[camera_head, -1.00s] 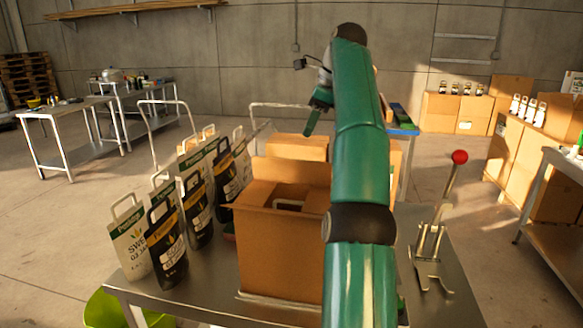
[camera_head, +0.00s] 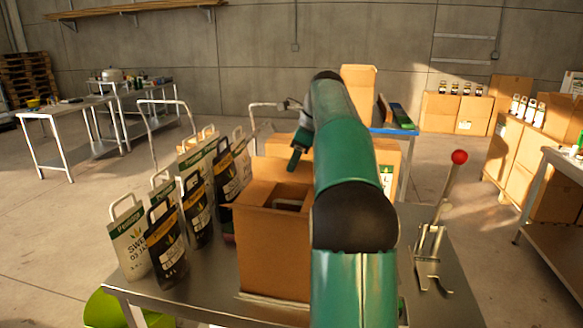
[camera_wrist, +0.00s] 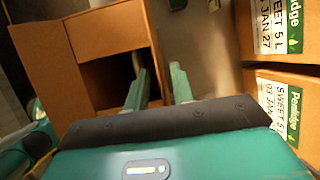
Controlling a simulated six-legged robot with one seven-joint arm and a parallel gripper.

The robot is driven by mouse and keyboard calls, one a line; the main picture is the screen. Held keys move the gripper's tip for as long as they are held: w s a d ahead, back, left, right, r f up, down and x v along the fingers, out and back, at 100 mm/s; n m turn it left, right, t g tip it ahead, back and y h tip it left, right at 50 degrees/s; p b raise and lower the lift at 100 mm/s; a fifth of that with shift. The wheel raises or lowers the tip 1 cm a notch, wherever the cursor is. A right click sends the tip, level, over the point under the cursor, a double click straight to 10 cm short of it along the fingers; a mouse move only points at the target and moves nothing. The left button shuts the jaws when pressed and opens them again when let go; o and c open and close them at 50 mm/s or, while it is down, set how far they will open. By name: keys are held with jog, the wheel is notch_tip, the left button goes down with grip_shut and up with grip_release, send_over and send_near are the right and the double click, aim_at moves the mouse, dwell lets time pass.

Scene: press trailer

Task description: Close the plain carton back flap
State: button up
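The plain brown carton (camera_head: 272,252) stands on the metal table, its top at least partly open. A flap that looks like the back flap (camera_head: 277,167) stands up at its far edge. Inside, a pale handle shows partly; my arm hides the carton's right side. My gripper (camera_head: 297,160) hangs pointing down by the far side of the opening, close to the raised flap. Contact cannot be told.
Several labelled pouches with handles (camera_head: 197,210) stand left of the carton. Labelled cartons (camera_wrist: 278,100) lie at right in the wrist view. A lever press with a red knob (camera_head: 459,157) stands right of the carton. Bare tabletop (camera_head: 452,285) lies beside it.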

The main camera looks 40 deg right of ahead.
jog(key=shift+x, duration=1.2)
grip_shut()
